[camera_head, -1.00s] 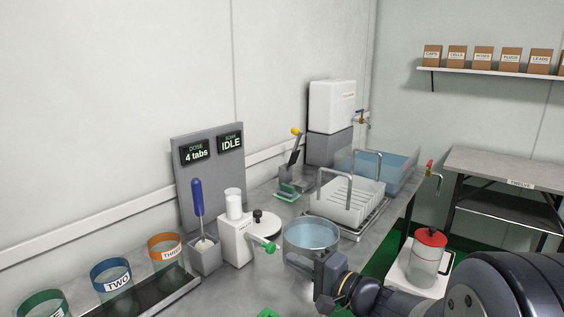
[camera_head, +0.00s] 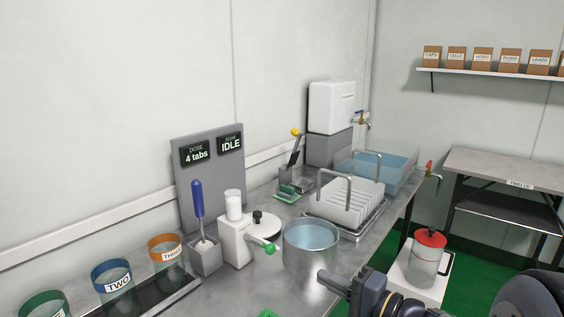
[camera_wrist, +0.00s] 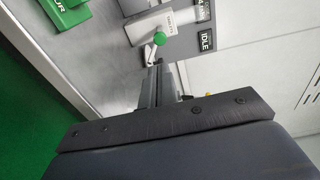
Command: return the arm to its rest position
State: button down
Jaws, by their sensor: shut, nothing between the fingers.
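My gripper (camera_head: 324,275) is low in the head view, at the front of the steel bench. Its slim grey fingers are together and empty. They point left, in front of the lower side of a steel pot of water (camera_head: 311,262); I cannot tell whether they touch it. In the wrist view the closed fingers (camera_wrist: 157,72) point toward the white tablet dispenser (camera_wrist: 172,24) and its green knob. Most of my arm is outside the head view, with a dark part at the lower right edge.
A white rack (camera_head: 347,198) and a blue water bath (camera_head: 385,170) stand farther back. Labelled cups, including an orange-rimmed one (camera_head: 165,250), stand at left. A red-lidded jar (camera_head: 428,258) is right of the bench. Green floor (camera_head: 470,270) is clear at right.

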jog(key=b+x, duration=0.1)
jog(key=x, duration=0.7)
jog(key=shift+w+a+f, duration=0.1)
jog(key=shift+a+f, duration=0.05)
jog(key=shift+a, duration=0.05)
jog(key=shift+w+f+b, duration=0.15)
jog(key=shift+f+b, duration=0.05)
jog(key=shift+b, duration=0.5)
jog(key=shift+a+b, duration=0.1)
jog(key=shift+b, duration=0.75)
